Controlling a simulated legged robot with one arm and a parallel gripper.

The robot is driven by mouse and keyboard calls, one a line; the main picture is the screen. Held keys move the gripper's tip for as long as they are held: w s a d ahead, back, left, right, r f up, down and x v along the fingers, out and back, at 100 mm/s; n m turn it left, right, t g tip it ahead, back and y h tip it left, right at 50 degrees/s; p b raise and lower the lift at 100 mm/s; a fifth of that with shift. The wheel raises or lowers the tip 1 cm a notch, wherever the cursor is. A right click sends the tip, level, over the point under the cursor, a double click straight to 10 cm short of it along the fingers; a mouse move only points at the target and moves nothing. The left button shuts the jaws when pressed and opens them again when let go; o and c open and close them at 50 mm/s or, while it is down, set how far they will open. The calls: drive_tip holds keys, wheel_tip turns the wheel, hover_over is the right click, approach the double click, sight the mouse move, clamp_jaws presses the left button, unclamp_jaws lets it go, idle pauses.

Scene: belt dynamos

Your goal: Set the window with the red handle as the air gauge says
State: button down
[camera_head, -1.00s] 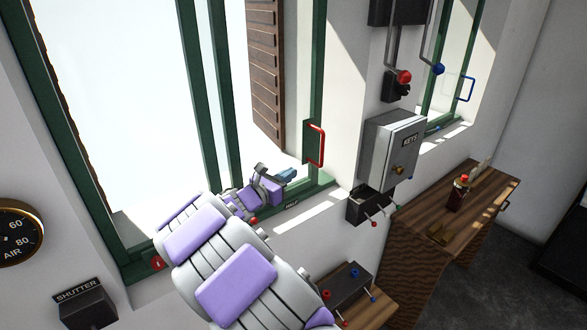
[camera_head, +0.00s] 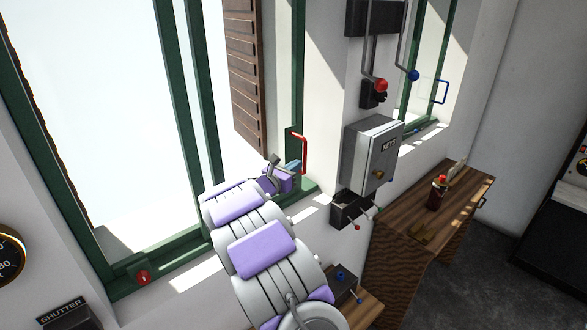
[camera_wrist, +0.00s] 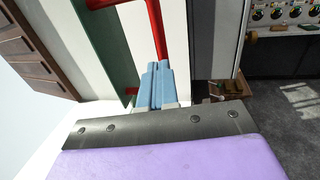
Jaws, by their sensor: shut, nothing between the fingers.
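The red handle (camera_head: 304,153) is a bar on the green frame of the large window (camera_head: 178,110); it also shows at the top of the wrist view (camera_wrist: 158,35). My gripper (camera_head: 294,167) is at the handle's lower part in the head view. In the wrist view its blue fingers (camera_wrist: 157,84) are together and empty, just below the red bar. I cannot tell whether they touch it. The air gauge (camera_head: 8,255) is cut off at the left edge; only "80" is readable and its needle is not clear.
A grey box marked KEYS (camera_head: 370,152) hangs right of the window. A second window has a blue handle (camera_head: 441,92). Red-knobbed (camera_head: 381,85) and blue-knobbed levers hang above the box. A wooden bench (camera_head: 405,240) stands at right. A SHUTTER box (camera_head: 68,315) is at lower left.

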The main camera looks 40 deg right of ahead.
drive_tip(key=s+x, duration=0.2)
drive_tip(key=x, duration=0.6)
drive_tip(key=shift+w+d+f, duration=0.15)
drive_tip(key=shift+w+d, duration=0.05)
drive_tip(key=shift+d, duration=0.2)
drive_tip(key=shift+a, duration=0.1)
